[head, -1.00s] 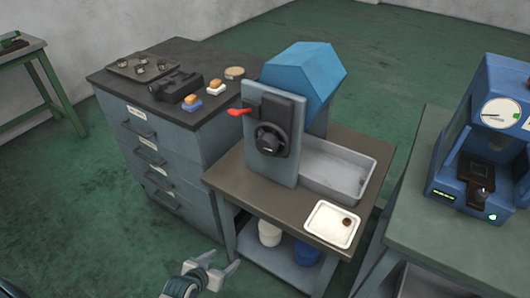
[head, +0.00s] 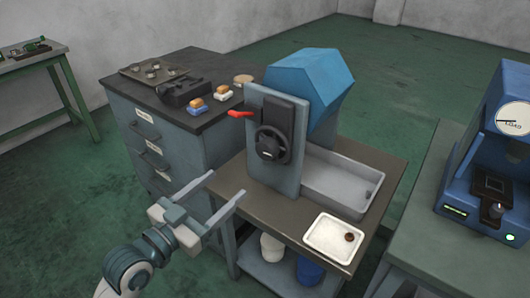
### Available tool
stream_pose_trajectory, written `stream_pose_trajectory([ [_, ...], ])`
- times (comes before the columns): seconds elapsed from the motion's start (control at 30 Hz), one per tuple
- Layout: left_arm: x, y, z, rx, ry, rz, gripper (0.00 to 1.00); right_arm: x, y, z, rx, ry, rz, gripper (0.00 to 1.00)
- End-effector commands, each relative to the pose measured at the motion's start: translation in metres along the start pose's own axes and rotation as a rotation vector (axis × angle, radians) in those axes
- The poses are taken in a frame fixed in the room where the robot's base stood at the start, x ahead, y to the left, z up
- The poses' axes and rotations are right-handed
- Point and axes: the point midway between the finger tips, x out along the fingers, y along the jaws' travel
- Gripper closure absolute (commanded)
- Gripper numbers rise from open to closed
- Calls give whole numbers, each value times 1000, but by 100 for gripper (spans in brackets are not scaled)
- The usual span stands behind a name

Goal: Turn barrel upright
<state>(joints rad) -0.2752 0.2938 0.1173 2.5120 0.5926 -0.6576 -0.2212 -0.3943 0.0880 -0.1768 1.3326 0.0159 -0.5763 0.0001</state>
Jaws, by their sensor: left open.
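The blue faceted barrel (head: 318,90) is mounted behind an upright grey panel (head: 262,188) on the brown bench. Its flat facets show at an angle, and its lower part is hidden by the panel. A black handwheel (head: 271,144) sits on the front of the panel, with a red lever (head: 240,114) at the panel's left edge. My left gripper (head: 226,184) is open and empty, in front and to the left of the panel, apart from the handwheel. My right gripper is not in view.
A grey bin (head: 340,172) and a white tray (head: 326,238) with a small brown piece are on the bench (head: 225,184). A drawer cabinet (head: 150,139) with brushes stands at left. A blue gauge machine (head: 490,160) stands on the right table.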

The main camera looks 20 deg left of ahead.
Motion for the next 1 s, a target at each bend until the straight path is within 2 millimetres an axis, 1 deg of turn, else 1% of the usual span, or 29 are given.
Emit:
stream_pose_trajectory([
  [0.33, 4, 0, 1, -1, 0, -1, 35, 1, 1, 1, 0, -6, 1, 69],
  [0.57, 20, 0, 2, -2, 2, -2, 35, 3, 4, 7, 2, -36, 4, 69],
  [0.67, 31, 0, 1, -1, 3, -2, 35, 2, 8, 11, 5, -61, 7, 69],
  [0.73, 43, -1, -1, -4, 2, -3, 35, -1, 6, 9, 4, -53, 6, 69],
  [1.0, 91, 0, -1, -4, 1, 0, 35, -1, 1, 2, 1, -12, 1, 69],
])
